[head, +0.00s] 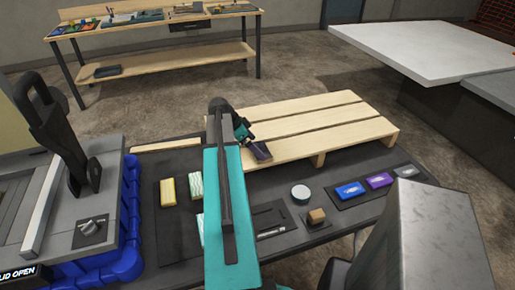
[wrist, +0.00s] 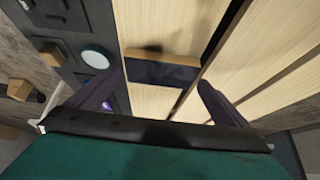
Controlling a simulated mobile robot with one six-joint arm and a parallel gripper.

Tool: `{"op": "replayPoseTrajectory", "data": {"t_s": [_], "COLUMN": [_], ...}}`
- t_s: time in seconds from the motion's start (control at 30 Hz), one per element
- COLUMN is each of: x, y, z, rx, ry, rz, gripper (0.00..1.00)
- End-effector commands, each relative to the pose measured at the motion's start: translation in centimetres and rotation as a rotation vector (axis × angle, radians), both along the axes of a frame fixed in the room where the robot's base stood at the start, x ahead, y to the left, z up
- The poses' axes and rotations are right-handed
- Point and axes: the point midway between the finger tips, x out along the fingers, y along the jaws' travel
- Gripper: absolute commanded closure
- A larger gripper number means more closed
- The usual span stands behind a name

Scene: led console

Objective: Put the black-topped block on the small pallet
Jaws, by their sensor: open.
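The small pallet (head: 315,122) is light wood with long slats and lies at the back right of the dark console table. In the wrist view its slats (wrist: 225,30) fill the middle and right. The black-topped block (wrist: 163,74), dark on one face with pale wood along its edge, appears to lie on a pallet slat. My gripper (wrist: 160,84) is open, its two dark fingers spread to the left and right just short of the block, with no visible grip on it. In the head view my gripper (head: 256,152) is over the pallet's left end, and I cannot make out the block there.
A round white-topped piece (head: 300,193), a small wooden knob (head: 316,216), and blue (head: 350,190) and purple (head: 380,180) blocks sit on the console. A blue-framed machine (head: 125,235) stands at left. Pale striped blocks (head: 168,191) lie left of my arm.

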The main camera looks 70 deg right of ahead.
Motion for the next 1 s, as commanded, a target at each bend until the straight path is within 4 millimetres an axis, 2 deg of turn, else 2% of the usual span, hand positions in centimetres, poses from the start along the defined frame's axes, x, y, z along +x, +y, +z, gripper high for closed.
{"op": "replayPoseTrajectory", "data": {"t_s": [0.7, 1.0], "x": [3.5, 4.1], "y": [2.8, 3.3], "z": [6.8, 8.3], "rx": [-0.001, 0.000], "ry": [-0.001, 0.000], "rz": [0.001, -0.001], "gripper": [0.00, 0.00]}}
